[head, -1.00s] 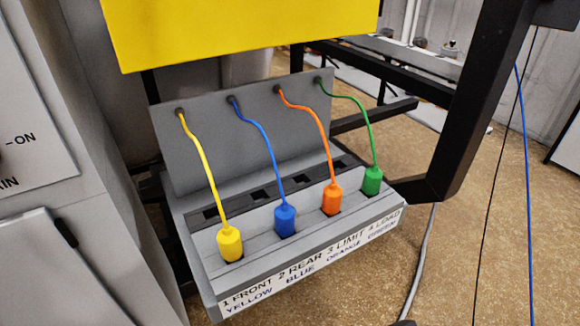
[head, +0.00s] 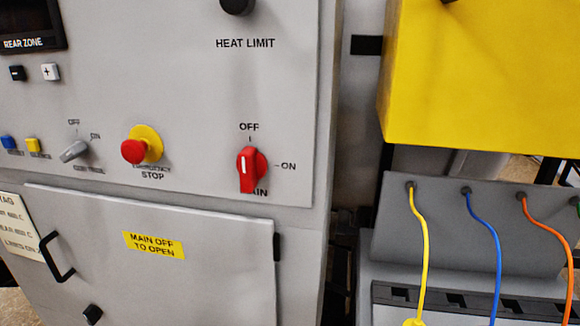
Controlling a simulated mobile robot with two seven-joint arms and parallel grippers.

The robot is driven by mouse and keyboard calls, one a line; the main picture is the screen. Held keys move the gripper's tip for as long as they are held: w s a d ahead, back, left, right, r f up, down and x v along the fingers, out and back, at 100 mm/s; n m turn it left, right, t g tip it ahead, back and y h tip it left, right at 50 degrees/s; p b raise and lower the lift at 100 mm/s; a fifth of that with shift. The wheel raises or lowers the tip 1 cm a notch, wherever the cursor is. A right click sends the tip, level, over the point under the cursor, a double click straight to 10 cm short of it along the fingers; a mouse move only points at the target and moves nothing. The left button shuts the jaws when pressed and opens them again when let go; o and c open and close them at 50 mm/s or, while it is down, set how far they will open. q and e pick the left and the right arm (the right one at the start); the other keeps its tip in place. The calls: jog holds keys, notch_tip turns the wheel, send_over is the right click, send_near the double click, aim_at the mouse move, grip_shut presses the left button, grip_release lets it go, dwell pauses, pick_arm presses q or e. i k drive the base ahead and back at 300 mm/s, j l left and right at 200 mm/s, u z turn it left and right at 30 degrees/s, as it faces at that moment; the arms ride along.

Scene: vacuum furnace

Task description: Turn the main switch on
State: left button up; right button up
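The main switch (head: 252,169) is a red rotary knob on the grey control panel in the head view, right of the middle of the panel. OFF is printed above it, ON to its right, and MAIN partly shows below it. The white line on the knob stands about upright, in line with the OFF mark. Neither of my grippers is in view, and nothing touches the knob.
A red emergency stop button (head: 136,151) and a small grey selector (head: 75,151) sit left of the switch. Below is a shut door (head: 190,290) with a black handle. A yellow box (head: 480,80) and plugged coloured cables (head: 422,250) stand at right.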

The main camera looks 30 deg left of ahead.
aim_at(251, 166)
jog(key=j+u, duration=0.1)
jog(key=u, duration=1.05)
